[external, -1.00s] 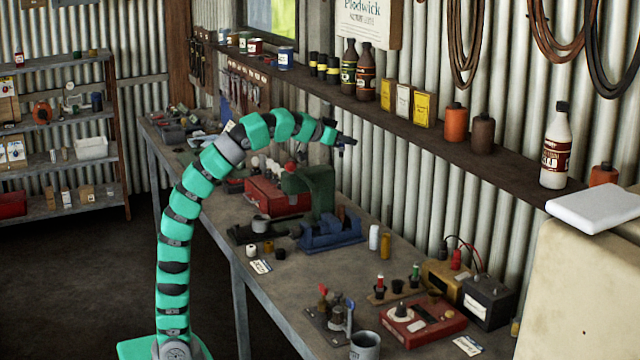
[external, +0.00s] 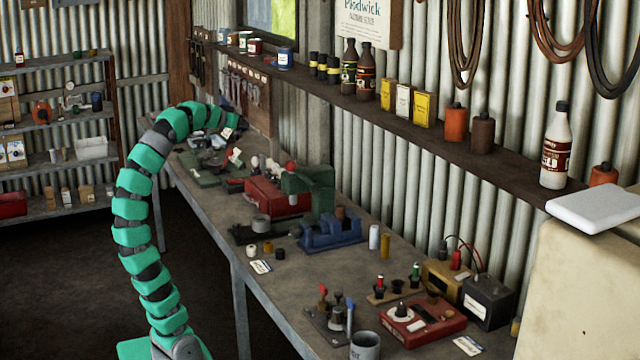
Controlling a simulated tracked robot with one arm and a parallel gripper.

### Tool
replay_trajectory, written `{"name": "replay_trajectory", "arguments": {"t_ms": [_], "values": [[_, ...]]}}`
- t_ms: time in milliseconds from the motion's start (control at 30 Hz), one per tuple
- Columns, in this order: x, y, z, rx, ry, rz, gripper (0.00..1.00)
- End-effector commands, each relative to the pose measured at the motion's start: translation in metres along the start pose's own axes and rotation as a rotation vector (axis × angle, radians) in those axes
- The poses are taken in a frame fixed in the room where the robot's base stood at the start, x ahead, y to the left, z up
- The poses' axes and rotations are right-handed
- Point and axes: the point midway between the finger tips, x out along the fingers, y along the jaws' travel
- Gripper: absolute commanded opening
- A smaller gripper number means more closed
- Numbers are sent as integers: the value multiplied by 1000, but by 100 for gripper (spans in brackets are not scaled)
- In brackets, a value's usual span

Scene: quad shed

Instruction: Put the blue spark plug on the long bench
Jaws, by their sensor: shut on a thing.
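My arm curves up on the left and over the far part of the long bench (external: 282,292). My gripper (external: 235,118) is at the arm's far end, small and turned away. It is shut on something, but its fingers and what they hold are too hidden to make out. I cannot pick out the blue spark plug with certainty. A small holder on the near half of the bench carries a red-topped plug (external: 380,285) and a green-topped plug (external: 415,272).
A green press (external: 318,190), a red toolbox (external: 270,196) and a blue vise (external: 333,232) crowd the bench's middle. A grey mug (external: 365,345) and a red meter box (external: 422,325) stand near the front. A wall shelf (external: 470,153) with bottles overhangs the back. Bare bench top shows along the front edge.

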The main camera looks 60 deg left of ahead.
Motion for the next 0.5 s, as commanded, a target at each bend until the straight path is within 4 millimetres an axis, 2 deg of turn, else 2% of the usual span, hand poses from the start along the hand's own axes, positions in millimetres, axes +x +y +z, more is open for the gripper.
{"name": "replay_trajectory", "arguments": {"t_ms": [33,200,400,500], "values": [[-11,-17,4,-13,4,-26,0],[-40,-56,20,-33,7,-88,0],[-68,-86,37,-51,10,-143,0],[-62,-86,50,-50,6,-142,0]]}}
